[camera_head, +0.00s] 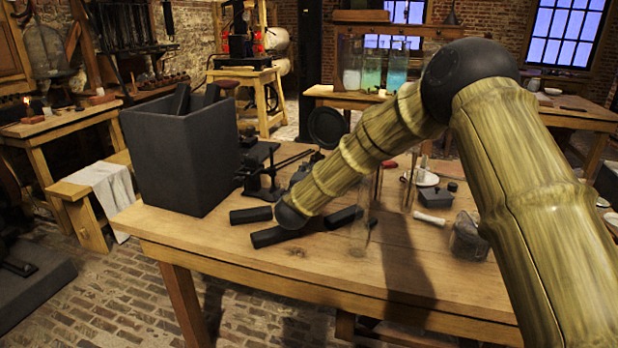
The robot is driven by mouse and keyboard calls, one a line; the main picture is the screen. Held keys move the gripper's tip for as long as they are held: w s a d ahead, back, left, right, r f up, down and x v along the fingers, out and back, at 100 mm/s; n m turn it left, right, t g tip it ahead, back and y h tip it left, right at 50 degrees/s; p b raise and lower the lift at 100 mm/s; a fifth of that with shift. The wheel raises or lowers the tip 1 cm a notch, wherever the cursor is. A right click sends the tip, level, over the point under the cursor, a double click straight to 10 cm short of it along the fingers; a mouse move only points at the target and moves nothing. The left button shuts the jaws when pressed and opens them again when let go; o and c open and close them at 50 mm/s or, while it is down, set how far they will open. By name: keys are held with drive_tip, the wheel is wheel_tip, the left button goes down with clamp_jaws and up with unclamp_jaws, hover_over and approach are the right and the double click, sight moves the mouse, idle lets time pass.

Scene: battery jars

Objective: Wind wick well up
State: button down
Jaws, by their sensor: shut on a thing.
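I cannot pick out a wick or its winding knob. A black metal apparatus (262,178) with an upright post and thin rods stands on the wooden table (215,245), left of my arm. My bamboo-patterned arm comes in from the right, bends at a black ball joint, and slopes down left to a dark rounded end over the table.
A dark square box (180,155) stands at the table's left end. Black bars (275,236) lie near the arm's dark end. A clear glass jar (468,238) and a white roll (429,219) sit at right. The table's front strip is clear.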

idle(0.4)
drive_tip(key=c, duration=1.3)
unclamp_jaws()
drive_tip(key=shift+c, duration=0.2)
drive_tip(key=s+a, duration=0.2)
drive_tip(key=s, duration=0.9)
drive_tip(key=shift+s+a, duration=0.15)
drive_tip(key=shift+s, duration=0.2)
